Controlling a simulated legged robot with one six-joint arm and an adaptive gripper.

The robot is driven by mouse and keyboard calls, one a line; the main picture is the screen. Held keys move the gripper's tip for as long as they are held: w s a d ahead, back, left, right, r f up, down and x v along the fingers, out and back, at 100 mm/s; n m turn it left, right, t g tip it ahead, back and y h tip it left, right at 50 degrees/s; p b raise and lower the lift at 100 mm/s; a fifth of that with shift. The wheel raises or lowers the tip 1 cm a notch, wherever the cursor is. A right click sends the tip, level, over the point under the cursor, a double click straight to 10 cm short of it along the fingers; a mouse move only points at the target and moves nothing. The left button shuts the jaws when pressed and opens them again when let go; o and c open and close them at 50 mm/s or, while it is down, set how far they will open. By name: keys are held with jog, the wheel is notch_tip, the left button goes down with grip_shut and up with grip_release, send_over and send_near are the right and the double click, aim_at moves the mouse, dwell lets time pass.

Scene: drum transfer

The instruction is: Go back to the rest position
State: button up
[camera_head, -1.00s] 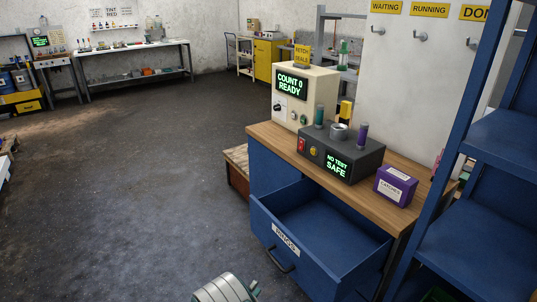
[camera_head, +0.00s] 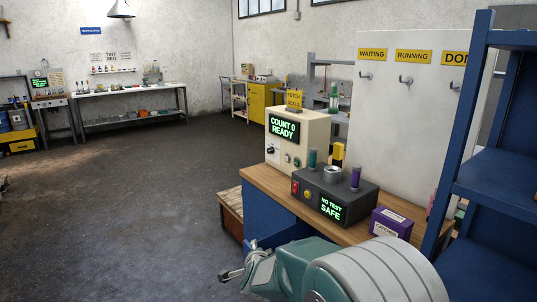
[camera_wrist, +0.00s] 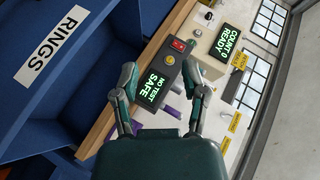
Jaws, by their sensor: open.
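My gripper (camera_wrist: 160,68) is open and empty, with its two fingers apart in the wrist view. Part of it also shows in the head view (camera_head: 232,273), low in front of the bench, beside my own arm. A blue drawer with a white RINGS label (camera_wrist: 50,45) fills the left of the wrist view. My arm hides most of the drawer in the head view. Beyond the fingers stands a dark tester box (camera_wrist: 157,85) reading NO TEST SAFE, also in the head view (camera_head: 333,200). The fingers appear apart from it.
A cream counter box (camera_head: 295,140) reads COUNT 0 READY on the wooden bench top (camera_head: 262,180). A purple box (camera_head: 391,224) sits at the bench's right. A blue shelf rack (camera_head: 490,160) stands close on the right. The floor (camera_head: 120,220) on the left is clear.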

jog(key=s+d+r+n+g+y, duration=0.25)
jog(key=s+d+r+n, duration=0.5)
jog(key=s+r, duration=0.4)
jog(key=s+d+n+g+h, duration=0.1)
jog(key=s+d, duration=0.2)
jog(key=s, duration=0.5)
jog(key=s+d+f+n+g+h, duration=0.1)
jog(key=s+d, duration=0.3)
jog(key=s, duration=0.4)
jog(key=s+d+n+g+h, duration=0.1)
jog(key=s+d+n+g, duration=0.2)
jog(key=s, duration=0.5)
jog(key=shift+d+f, duration=0.35)
jog(key=shift+d, duration=0.1)
jog(key=shift+d+h, duration=0.1)
jog(key=shift+h, duration=0.15)
